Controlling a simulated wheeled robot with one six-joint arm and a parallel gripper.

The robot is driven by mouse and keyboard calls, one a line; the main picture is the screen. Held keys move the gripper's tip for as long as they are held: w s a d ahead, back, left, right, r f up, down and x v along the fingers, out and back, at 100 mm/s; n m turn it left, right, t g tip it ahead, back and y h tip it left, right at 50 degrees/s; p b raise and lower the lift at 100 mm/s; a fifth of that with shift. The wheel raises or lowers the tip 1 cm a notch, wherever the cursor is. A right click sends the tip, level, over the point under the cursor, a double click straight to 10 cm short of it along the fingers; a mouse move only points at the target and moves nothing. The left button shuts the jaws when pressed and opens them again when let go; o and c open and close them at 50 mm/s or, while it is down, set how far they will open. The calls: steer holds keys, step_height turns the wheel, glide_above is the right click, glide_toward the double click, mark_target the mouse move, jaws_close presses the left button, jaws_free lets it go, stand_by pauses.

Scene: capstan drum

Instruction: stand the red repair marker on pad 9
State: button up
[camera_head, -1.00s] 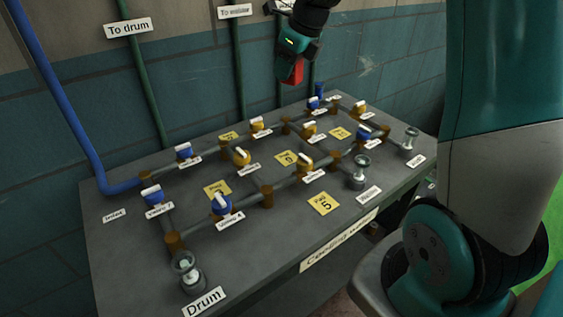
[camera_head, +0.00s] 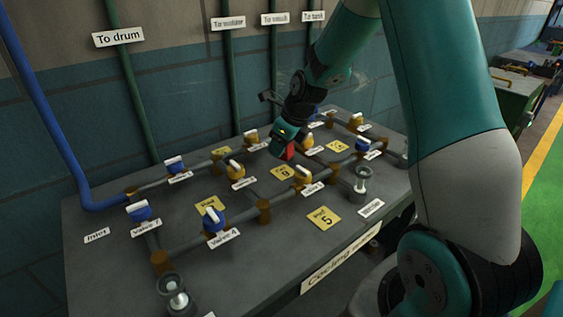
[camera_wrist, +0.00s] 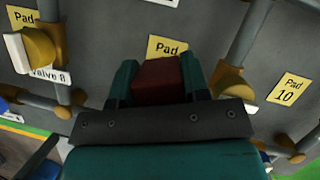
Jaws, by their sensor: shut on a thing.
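My gripper (camera_head: 283,144) is shut on the red repair marker (camera_head: 289,152), which hangs below the jaws above the middle of the pipe table. In the wrist view the dark red marker (camera_wrist: 158,80) sits between the two green fingers of my gripper (camera_wrist: 158,72). The yellow pad 9 (camera_head: 282,173) lies just below and in front of the marker in the head view. In the wrist view a yellow pad (camera_wrist: 168,46) shows just beyond the marker, with its number hidden. I cannot tell the marker's exact height above the table.
Pad 5 (camera_head: 323,218) lies nearer the front edge, and pad 10 (camera_wrist: 289,92) lies right in the wrist view. A glass-topped fitting (camera_head: 361,181) stands at right.

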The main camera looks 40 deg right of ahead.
mark_target(281, 172)
steer(key=shift+f, duration=2.55)
steer(key=shift+f, duration=0.1)
steer(key=o, duration=1)
steer(key=shift+c, duration=0.2)
